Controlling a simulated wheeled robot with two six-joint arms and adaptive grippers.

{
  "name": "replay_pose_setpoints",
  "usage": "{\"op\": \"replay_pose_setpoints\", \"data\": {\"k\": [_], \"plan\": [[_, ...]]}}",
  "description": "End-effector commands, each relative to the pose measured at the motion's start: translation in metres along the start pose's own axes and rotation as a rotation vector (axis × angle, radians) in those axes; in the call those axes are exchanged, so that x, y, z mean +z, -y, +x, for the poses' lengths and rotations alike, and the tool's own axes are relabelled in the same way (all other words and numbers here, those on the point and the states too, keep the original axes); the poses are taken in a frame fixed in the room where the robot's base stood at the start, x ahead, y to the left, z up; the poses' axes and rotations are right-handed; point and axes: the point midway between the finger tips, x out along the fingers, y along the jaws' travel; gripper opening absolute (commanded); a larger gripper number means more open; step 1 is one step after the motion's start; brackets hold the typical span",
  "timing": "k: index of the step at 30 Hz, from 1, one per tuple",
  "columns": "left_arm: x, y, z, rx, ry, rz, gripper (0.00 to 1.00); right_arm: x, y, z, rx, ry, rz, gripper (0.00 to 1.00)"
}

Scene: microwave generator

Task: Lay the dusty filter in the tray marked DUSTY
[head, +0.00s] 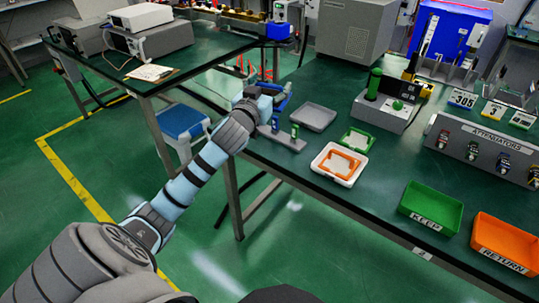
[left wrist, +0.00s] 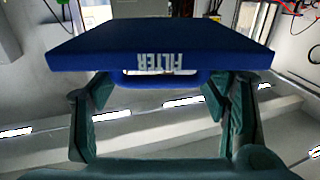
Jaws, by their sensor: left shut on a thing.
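My left gripper (head: 266,98) is shut on a blue filter. In the left wrist view the filter (left wrist: 160,45) is a flat blue slab with white FILTER lettering, upside down, and its handle loop lies between the fingers (left wrist: 158,95). In the head view only part of the blue filter (head: 285,100) shows past the gripper, above the bench's left end. No DUSTY marking is readable. A green tray marked KEEP (head: 430,208) and an orange tray marked RETURN (head: 505,244) stand at the front edge. My right gripper is out of view.
A grey tray (head: 318,117) is right of the gripper. A white tray (head: 326,173) holding an orange frame (head: 346,163) and a small green tray (head: 357,140) stand nearby. A grey stand (head: 285,140) with upright pieces is below the gripper. An ATTENUATORS panel (head: 490,150) stands behind KEEP.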

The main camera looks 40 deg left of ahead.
Motion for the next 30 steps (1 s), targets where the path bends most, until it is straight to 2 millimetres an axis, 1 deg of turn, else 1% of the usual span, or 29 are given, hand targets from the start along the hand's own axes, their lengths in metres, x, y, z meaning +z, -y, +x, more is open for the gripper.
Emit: {"op": "replay_pose_setpoints", "data": {"k": [2,5,8,9,11,12,15,16,22,24,26,27,28,29,30], "plan": [[0.001,0.0,0.0,0.001,0.0,0.0,0.35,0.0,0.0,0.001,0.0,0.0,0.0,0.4],[0.015,0.0,0.0,0.0,0.001,0.0,0.35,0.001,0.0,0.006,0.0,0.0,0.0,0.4],[0.049,0.0,0.0,0.0,0.005,0.0,0.35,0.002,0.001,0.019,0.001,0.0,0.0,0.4],[0.066,0.0,-0.001,0.001,0.007,0.001,0.35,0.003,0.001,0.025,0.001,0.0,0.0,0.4],[0.092,0.0,-0.001,0.001,0.006,0.001,0.35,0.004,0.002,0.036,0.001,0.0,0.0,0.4],[0.108,0.0,-0.001,0.001,0.005,0.0,0.35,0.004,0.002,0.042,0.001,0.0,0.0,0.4],[0.14,0.0,-0.001,0.002,0.003,0.001,0.35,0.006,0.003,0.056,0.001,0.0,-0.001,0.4],[0.146,0.0,-0.001,0.002,0.004,0.0,0.35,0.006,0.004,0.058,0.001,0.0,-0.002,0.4],[0.172,-0.001,-0.001,0.003,0.001,0.001,0.35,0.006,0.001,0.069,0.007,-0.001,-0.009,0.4],[0.187,0.0,-0.001,0.002,0.002,0.001,0.35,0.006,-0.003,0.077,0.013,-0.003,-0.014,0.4],[0.197,0.0,-0.001,0.003,0.002,0.001,0.35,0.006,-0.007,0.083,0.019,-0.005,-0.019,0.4],[0.2,0.0,-0.001,0.003,0.001,0.002,0.3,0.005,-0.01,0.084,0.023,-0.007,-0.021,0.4],[0.2,0.0,-0.001,0.003,0.002,0.002,0.3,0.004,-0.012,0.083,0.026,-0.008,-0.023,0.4],[0.199,0.0,-0.001,0.003,0.002,0.002,0.24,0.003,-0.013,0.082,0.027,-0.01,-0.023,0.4],[0.198,0.0,-0.001,0.003,0.002,0.002,0.24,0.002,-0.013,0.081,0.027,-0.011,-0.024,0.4]]}}
